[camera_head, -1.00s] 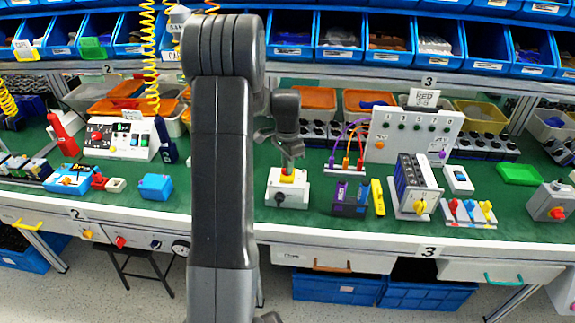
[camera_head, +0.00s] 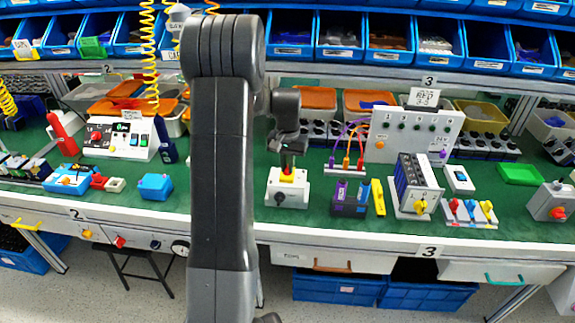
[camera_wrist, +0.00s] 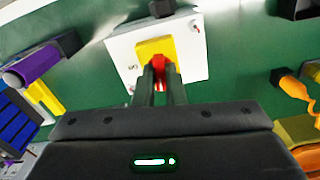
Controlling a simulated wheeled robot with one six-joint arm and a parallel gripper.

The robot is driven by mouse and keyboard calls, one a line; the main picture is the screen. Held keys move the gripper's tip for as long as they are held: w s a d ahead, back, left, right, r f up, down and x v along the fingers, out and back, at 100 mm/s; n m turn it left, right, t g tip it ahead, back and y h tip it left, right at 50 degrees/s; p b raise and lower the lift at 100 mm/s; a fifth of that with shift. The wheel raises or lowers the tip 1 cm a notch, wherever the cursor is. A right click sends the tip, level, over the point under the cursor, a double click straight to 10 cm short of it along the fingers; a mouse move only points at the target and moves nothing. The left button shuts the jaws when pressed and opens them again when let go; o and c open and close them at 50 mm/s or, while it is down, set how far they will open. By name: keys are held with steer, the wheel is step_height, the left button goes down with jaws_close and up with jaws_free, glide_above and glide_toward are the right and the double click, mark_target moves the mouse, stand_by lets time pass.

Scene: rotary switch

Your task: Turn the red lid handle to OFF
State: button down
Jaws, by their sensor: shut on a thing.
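The rotary switch is a white box (camera_head: 287,190) on the green bench, right of my arm in the head view. It has a yellow plate (camera_wrist: 150,47) and a red handle (camera_wrist: 159,62) on top. In the wrist view my gripper (camera_wrist: 160,78) reaches down over the box, with its two fingers close together on either side of the red handle. It is shut on the handle, and the fingers hide part of it. Small dark marks on the box top are too small to read, so I cannot tell the handle's position.
A blue box (camera_head: 155,187) lies to the left.

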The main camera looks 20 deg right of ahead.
mark_target(287, 168)
steer(key=shift+n, duration=0.9)
steer(key=c, duration=1.5)
jaws_free()
steer(key=shift+r, duration=0.1)
step_height(287, 168, up, 14)
steer(key=shift+f+b, duration=0.15)
steer(key=shift+b, duration=0.2)
steer(key=shift+f, duration=0.1)
